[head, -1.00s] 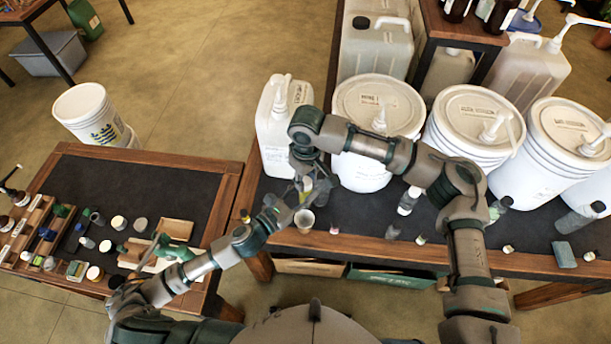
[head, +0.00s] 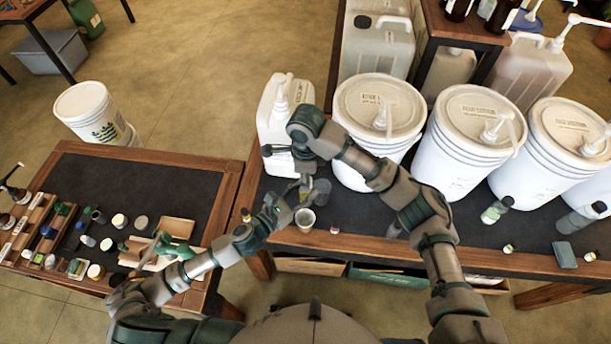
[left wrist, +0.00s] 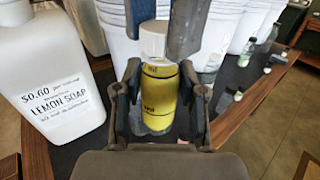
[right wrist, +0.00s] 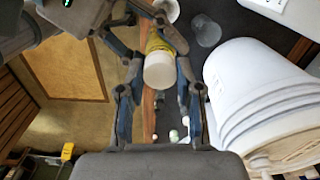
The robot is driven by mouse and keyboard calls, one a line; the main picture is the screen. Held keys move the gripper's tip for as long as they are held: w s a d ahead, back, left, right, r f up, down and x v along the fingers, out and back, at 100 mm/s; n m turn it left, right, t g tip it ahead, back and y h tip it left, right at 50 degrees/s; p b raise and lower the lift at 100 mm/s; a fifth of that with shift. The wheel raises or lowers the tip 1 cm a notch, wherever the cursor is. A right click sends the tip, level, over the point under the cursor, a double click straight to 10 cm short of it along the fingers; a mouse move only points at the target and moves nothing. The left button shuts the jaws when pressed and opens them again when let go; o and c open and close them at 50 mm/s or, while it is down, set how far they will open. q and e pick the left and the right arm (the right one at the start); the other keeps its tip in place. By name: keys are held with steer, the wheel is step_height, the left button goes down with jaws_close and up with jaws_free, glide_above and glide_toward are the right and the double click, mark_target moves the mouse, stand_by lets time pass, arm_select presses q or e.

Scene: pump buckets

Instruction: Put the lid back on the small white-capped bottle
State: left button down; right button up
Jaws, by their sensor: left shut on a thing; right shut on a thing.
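The small bottle (left wrist: 160,95) has yellow contents and stands upright in the left wrist view. My left gripper (head: 285,212) is shut around its body. The white lid (left wrist: 153,40) sits at the bottle's top, in line with it and with no clear gap. I cannot tell if it is screwed tight. My right gripper (right wrist: 160,80) comes from above, its fingers on both sides of the lid (right wrist: 160,72), shut on it. In the head view my right gripper (head: 304,186) and arm mostly hide bottle and lid.
A white cup (head: 305,219) and a clear cup (head: 321,190) stand close to the grippers near the table's left end. A lemon soap jug (left wrist: 45,80) and a large white bucket (head: 378,120) stand behind. The left table (head: 150,185) holds several small jars.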

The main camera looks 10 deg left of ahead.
steer(key=shift+a+m, duration=0.1)
steer(key=shift+m, duration=1.1)
steer(key=o, duration=0.7)
steer(key=shift+c, duration=0.3)
steer(key=shift+r, duration=0.1)
